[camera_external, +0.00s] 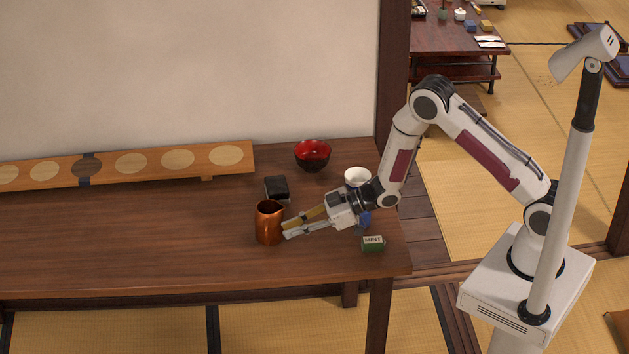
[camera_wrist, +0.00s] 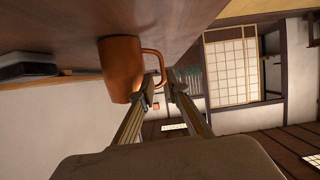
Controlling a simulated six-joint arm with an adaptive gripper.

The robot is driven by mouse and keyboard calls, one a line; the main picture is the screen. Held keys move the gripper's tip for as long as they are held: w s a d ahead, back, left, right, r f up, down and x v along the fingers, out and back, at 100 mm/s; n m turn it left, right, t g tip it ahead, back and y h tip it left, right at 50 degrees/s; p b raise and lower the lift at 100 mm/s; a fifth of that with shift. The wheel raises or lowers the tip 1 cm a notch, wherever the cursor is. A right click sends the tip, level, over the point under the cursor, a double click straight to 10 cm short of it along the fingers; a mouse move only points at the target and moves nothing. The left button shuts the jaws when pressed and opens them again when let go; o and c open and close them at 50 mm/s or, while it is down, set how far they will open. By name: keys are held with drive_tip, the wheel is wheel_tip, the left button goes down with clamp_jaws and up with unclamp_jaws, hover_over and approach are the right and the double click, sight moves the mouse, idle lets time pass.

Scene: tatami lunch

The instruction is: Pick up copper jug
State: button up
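The copper jug (camera_external: 268,222) stands upright on the wooden table, near its front edge. In the wrist view the jug (camera_wrist: 120,68) is at upper centre, with its handle (camera_wrist: 154,52) curving toward the fingertips. My gripper (camera_external: 286,229) is just right of the jug, low over the table and pointing left at it. In the wrist view the fingers of my gripper (camera_wrist: 163,75) are apart, and the handle's end shows at the tips. I cannot tell whether either finger touches the handle.
A black box (camera_external: 277,188) sits close behind the jug. A red-lined bowl (camera_external: 312,157) and a white bowl (camera_external: 357,175) stand farther back. A green mint box (camera_external: 373,244) and a blue item (camera_external: 365,219) are near my wrist. The table's left half is clear in front of the wooden board (camera_external: 45,172).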

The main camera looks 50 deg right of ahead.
sight(266, 235)
drive_tip(key=shift+x, duration=1.3)
drive_tip(key=shift+a+r+x, duration=0.1)
drive_tip(key=shift+x, duration=0.75)
drive_tip(key=shift+a+r+x, duration=0.15)
drive_tip(key=shift+x, duration=1.5)
clamp_jaws()
